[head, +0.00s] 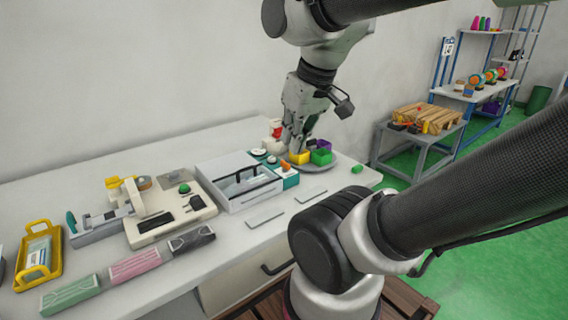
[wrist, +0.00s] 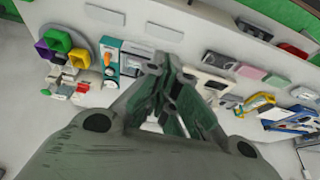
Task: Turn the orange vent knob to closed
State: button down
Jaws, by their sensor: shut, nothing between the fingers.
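The orange vent knob (head: 285,165) is small and sits on a teal and white box (head: 291,180) at the right part of the white table. In the wrist view the orange knob (wrist: 107,60) shows on the box (wrist: 111,72), left of my gripper's fingers. My gripper (head: 295,146) points down behind the knob in the head view, with its fingers together and nothing held. In the wrist view my gripper (wrist: 158,68) shows its fingers close together. I cannot tell the exact gap between fingers and knob, or the knob's angle.
A round tray (head: 331,165) with yellow, green and purple bins (head: 321,156) stands right of the box. A white open-topped case (head: 238,190) is to its left. A machine (head: 150,215), mask strips (head: 135,265) and a yellow tray (head: 58,262) are further left.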

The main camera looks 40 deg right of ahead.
jog(key=c, duration=1.7)
grip_release()
jog(key=shift+f, duration=0.2)
jog(key=o, duration=0.8)
jog(key=w+f+g, duration=0.1)
jog(key=w+d+f+g, duration=0.1)
jog(key=f, duration=0.2)
jog(key=shift+w+d+g, duration=0.2)
jog(key=shift+w+g, duration=0.2)
jog(key=n+g+h, duration=0.1)
jog(key=n+h, duration=0.4)
jog(key=n, duration=1.3)
send_near(285, 162)
jog(key=d+f, duration=0.1)
jog(key=shift+y, duration=0.3)
jog(key=x, duration=0.7)
jog(key=shift+d+f, duration=0.1)
jog(key=shift+f, duration=0.2)
jog(key=shift+c, duration=0.3)
